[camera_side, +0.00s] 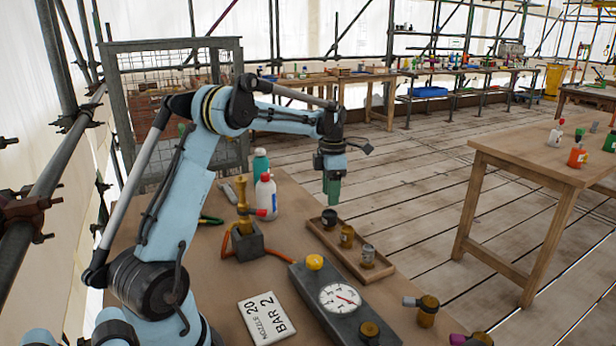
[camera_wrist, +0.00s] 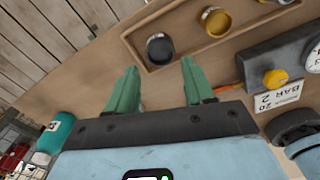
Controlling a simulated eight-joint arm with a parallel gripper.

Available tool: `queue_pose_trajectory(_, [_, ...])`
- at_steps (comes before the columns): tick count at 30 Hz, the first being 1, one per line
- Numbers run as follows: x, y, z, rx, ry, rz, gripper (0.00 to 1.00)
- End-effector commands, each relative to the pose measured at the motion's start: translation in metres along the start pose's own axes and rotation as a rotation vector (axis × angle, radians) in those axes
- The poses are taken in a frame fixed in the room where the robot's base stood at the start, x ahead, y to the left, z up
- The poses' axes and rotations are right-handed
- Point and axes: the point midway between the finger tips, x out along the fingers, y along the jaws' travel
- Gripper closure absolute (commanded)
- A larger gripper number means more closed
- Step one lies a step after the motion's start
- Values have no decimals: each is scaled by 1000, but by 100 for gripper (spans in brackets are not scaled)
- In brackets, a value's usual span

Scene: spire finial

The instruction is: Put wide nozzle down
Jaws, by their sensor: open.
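A wooden tray (camera_side: 322,238) on the workbench holds three small nozzles in a row. The far one is dark (camera_side: 329,218), the middle one is brass (camera_side: 347,236), and the near one is grey and brass (camera_side: 368,255). I cannot tell from labels which is the wide one. My gripper (camera_side: 332,192) points down with green fingers, just above the dark nozzle. In the wrist view my gripper (camera_wrist: 159,68) is open and empty, with the dark nozzle (camera_wrist: 160,48) just beyond the fingertips and the brass nozzle (camera_wrist: 215,20) to the right. Nothing is held.
A brass fitting stands in a grey block (camera_side: 246,242) left of the tray, near white (camera_side: 265,195) and teal (camera_side: 261,163) bottles. A gauge box (camera_side: 345,300) and a "NOZZLE 20 BAR 2" card (camera_side: 266,318) lie in front. An orange hose (camera_side: 282,254) runs near the tray.

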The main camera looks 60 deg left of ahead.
Motion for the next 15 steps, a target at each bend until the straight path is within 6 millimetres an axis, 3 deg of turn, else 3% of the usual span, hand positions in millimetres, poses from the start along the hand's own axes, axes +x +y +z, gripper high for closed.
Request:
queue_pose_trajectory(3, [-19, 0, 0, 0, 0, 0, 48])
queue_pose_trajectory(11, [-38, -3, 1, 21, -3, 4, 48])
queue_pose_trajectory(15, [-52, -23, 5, 195, -27, 33, 48])
